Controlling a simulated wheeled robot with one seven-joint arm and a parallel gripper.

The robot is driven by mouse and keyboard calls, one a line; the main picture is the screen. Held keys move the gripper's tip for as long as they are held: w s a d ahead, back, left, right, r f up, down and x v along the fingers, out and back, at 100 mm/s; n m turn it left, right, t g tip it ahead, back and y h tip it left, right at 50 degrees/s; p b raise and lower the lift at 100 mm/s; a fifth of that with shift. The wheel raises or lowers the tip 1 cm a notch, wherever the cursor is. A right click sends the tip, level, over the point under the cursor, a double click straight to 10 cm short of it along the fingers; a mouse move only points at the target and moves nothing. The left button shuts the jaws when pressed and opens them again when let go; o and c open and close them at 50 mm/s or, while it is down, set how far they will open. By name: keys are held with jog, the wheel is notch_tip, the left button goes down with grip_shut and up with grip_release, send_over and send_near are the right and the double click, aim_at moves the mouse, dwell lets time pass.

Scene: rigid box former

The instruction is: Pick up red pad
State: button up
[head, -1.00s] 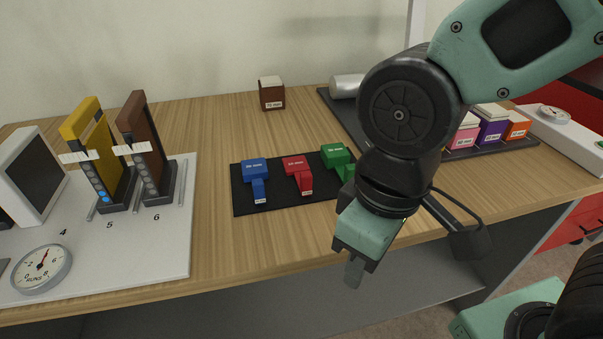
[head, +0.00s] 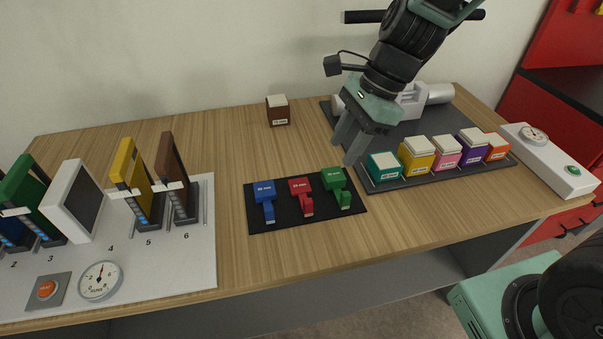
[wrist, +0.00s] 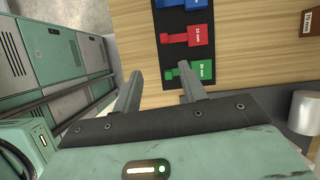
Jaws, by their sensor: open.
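The red pad (head: 302,195) lies on a black mat (head: 280,219), between a blue pad (head: 265,198) and a green pad (head: 336,187). In the wrist view the red pad (wrist: 190,36) shows beyond my fingers, near the top. My gripper (head: 349,147) is open and empty, raised above the table to the upper right of the green pad in the head view. In the wrist view one finger of my gripper (wrist: 158,78) overlaps the near edge of the green pad (wrist: 198,72). The red pad is unobstructed in both views.
A dark tray (head: 405,186) with several colored blocks stands right of the mat. A brown block (head: 277,111) stands behind it. A white board (head: 192,264) with upright panels and a gauge (head: 101,281) is at left. Bare wood lies in front of the mat.

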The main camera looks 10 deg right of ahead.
jog(key=m, duration=0.1)
jog(key=b, duration=0.1)
send_near(309, 201)
jog(key=x, duration=0.4)
jog(key=shift+d+f, duration=0.1)
jog(key=shift+f, duration=0.4)
jog(key=shift+a+b+x, duration=0.15)
jog(key=shift+b+x, duration=0.05)
jog(key=shift+x, duration=1.2)
jog(key=shift+a+b+x, duration=0.15)
jog(key=shift+b+x, duration=0.05)
jog(key=shift+x, duration=1.2)
jog(key=shift+r, duration=0.15)
grip_shut()
